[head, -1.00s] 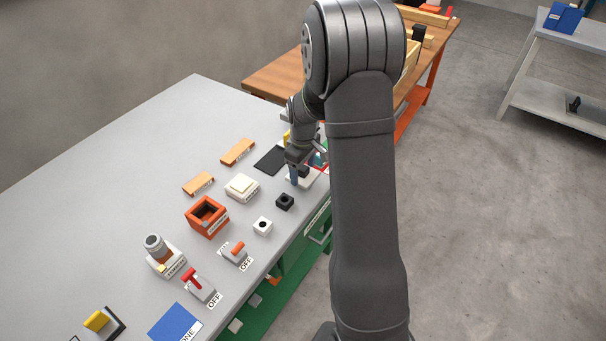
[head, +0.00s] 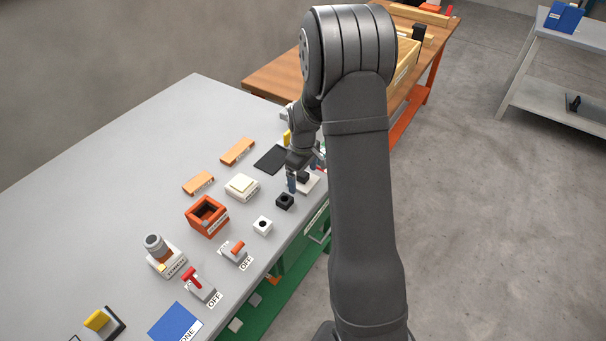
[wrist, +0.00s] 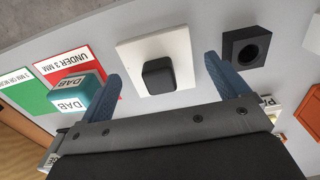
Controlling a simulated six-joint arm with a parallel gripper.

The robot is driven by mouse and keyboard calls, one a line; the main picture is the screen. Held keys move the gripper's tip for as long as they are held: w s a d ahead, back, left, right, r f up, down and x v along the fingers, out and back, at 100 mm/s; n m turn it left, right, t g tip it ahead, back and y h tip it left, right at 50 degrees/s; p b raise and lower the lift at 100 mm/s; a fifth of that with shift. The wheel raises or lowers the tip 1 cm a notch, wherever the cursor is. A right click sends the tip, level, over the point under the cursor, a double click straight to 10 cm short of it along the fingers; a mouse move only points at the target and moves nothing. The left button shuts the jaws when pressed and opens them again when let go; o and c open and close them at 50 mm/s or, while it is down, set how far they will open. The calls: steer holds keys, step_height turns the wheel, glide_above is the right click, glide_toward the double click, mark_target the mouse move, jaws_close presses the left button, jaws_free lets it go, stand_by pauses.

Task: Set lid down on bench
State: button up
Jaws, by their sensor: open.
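The lid is a white square plate (wrist: 180,43) with a black knob (wrist: 158,77) at its middle. It appears to lie flat on the grey bench (head: 130,165), near the right edge; the lid also shows in the head view (head: 311,185), partly hidden by my gripper. My gripper (wrist: 162,68) is open, with one blue finger on each side of the knob and a gap visible to both. In the head view my gripper (head: 303,178) is low over the lid.
A black block with a hole (head: 285,201) stands close beside the lid. A teal DAB cube (wrist: 75,98) is near the other finger, by a red UNDER 3 MM pad (wrist: 72,62). An orange open box (head: 207,215) and switches stand further along. The bench's far left is clear.

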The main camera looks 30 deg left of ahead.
mark_target(303, 174)
step_height(303, 174, up, 12)
stand_by(0.4)
step_height(303, 174, down, 12)
steer(key=shift+f, duration=0.1)
steer(key=shift+r, duration=2.05)
steer(key=shift+f, duration=0.1)
